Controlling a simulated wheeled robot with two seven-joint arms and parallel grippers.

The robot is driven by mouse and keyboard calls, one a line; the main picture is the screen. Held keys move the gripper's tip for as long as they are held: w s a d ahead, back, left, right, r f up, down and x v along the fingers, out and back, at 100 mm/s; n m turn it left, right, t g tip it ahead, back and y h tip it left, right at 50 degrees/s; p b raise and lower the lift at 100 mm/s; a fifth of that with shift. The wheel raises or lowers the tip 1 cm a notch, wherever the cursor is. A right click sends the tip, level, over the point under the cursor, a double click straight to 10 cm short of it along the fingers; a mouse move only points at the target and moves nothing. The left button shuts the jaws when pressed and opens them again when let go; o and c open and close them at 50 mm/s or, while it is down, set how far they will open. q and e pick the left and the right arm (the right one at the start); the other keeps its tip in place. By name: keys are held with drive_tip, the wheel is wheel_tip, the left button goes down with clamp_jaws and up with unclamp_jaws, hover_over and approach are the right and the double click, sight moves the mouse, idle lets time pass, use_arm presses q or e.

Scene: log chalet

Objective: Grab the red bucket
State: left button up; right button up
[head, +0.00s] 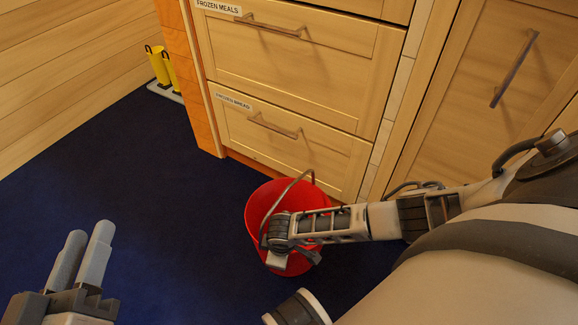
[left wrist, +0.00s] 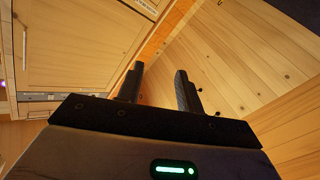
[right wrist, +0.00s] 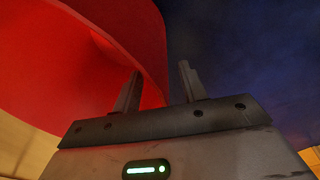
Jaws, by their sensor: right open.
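The red bucket (head: 260,205) stands on the dark blue floor in front of the lower drawers, with its grey handle (head: 283,193) raised over its opening. My right arm reaches across the bucket and hides part of it in the head view. My right gripper (right wrist: 157,72) is open. In the right wrist view the bucket (right wrist: 60,60) fills the upper left, and its curved edge passes behind the fingers. I cannot tell whether they touch it. My left gripper (head: 84,238) is open and empty, left of the bucket and apart from it.
Wooden drawers labelled frozen meals (head: 290,50) and frozen bread (head: 290,135) stand right behind the bucket. Yellow boots (head: 157,65) stand on a light tray by the wooden wall. A cabinet door (head: 495,75) is at the right. The blue floor (head: 140,180) left of the bucket is clear.

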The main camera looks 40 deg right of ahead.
drive_tip(key=shift+w+f, duration=0.1)
drive_tip(key=shift+f, duration=0.3)
clamp_jaws()
drive_tip(key=shift+w+r, duration=0.1)
drive_tip(key=shift+r, duration=0.05)
idle(1.0)
